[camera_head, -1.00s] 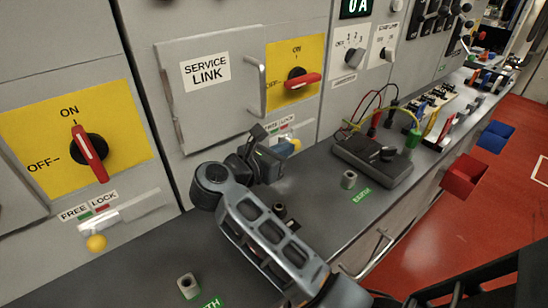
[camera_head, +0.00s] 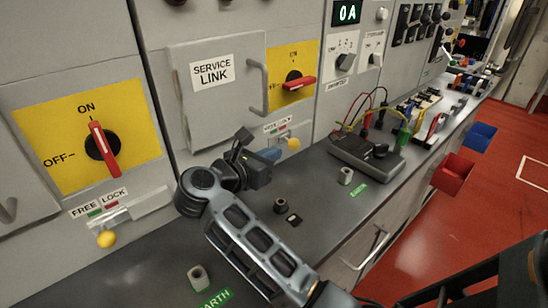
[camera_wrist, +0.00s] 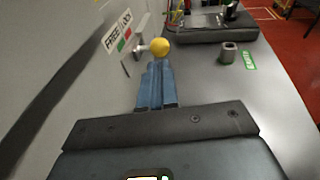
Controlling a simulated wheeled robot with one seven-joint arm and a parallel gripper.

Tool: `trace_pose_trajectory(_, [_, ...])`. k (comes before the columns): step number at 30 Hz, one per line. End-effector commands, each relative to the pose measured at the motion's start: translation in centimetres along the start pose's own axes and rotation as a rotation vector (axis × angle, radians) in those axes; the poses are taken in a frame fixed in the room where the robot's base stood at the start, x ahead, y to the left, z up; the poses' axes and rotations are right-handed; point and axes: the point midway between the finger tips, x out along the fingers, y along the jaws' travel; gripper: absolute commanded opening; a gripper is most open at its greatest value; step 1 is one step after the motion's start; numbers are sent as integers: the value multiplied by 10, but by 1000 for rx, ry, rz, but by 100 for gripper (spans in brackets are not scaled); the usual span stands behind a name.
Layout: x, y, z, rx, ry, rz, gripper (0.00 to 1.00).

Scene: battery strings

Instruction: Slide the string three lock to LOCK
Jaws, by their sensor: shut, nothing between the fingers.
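The lock's yellow knob (camera_head: 293,144) sits below a FREE/LOCK label (camera_head: 277,127), under the switch right of the service link panel. In the wrist view, the knob (camera_wrist: 159,46) stands out on a short stem just beyond my fingertips, near the red LOCK end of its label (camera_wrist: 118,34). My gripper (camera_head: 273,154) is shut and empty, its blue fingers pointing toward the knob. In the head view a small gap separates them, with the fingertips to the knob's left. The slot is partly hidden. No string number is readable.
Another lock with a yellow knob (camera_head: 106,239) is at the left, under a larger switch (camera_head: 103,147). The grey bench (camera_head: 318,215) carries posts (camera_head: 346,176) and a dark meter with leads (camera_head: 366,156). The service link door handle (camera_head: 257,88) projects above my gripper.

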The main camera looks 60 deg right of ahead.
Motion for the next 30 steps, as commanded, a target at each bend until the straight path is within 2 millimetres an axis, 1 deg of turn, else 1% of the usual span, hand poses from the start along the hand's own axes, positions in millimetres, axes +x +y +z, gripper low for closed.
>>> trace_pose_trajectory(8, [-39, 1, -2, 2, 0, 2, 0])
trace_pose_trajectory(12, [-62, 1, -2, 1, 1, 3, 0])
trace_pose_trajectory(16, [-78, 1, -1, 1, 1, 1, 0])
trace_pose_trajectory(21, [-88, 1, 0, 0, 1, 0, 0])
trace_pose_trajectory(30, [-89, 0, 0, 0, 1, -1, 0])
